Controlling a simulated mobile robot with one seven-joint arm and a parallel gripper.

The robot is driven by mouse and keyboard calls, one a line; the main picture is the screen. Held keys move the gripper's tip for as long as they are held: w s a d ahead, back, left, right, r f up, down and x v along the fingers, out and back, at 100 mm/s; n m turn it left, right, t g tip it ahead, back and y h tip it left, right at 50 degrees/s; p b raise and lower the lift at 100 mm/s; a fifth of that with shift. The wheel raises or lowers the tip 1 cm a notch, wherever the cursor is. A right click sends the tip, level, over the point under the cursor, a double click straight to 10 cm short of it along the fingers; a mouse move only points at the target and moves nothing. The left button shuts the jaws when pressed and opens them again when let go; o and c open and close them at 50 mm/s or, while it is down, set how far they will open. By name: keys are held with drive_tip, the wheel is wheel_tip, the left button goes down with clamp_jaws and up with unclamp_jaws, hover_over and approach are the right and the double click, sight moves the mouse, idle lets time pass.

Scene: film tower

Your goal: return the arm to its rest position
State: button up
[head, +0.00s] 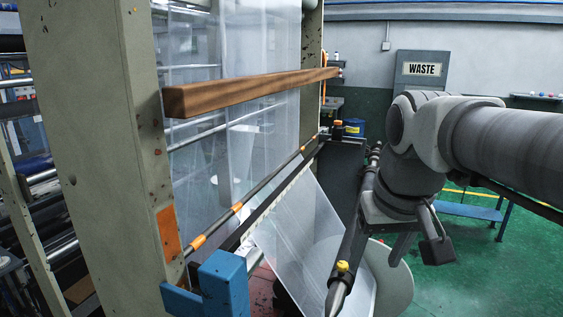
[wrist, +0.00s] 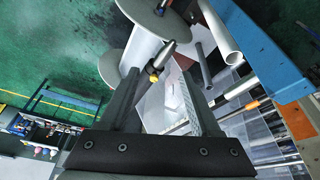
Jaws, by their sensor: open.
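My arm (head: 500,145) reaches in from the right in the head view and bends down at the wrist. My gripper (head: 418,246) points downward beside a dark shaft with a yellow collar (head: 342,266). In the wrist view my gripper (wrist: 160,82) shows two dark fingers spread apart with nothing clamped between them. The shaft's tip and yellow collar (wrist: 154,76) appear in the gap between the fingers, beyond them; the exact distance is unclear.
A film roll with a round end plate (head: 394,285) is below my gripper. Clear film (head: 310,235) hangs beside it. A wooden beam (head: 250,92), beige post (head: 95,130) and blue bracket (head: 222,285) stand left. Green floor (head: 480,270) is open at right, near a blue bench (head: 470,211).

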drive_tip(key=s+f+t, duration=0.1)
drive_tip(key=s+f, duration=0.5)
drive_tip(key=s, duration=0.2)
drive_tip(key=shift+s+f+t, duration=0.25)
drive_tip(key=shift+s+t, duration=0.1)
drive_tip(key=shift+t, duration=0.05)
drive_tip(key=shift+s+f, duration=0.25)
drive_tip(key=shift+f, duration=0.1)
drive_tip(key=shift+c, duration=1.1)
drive_tip(key=shift+d, duration=0.1)
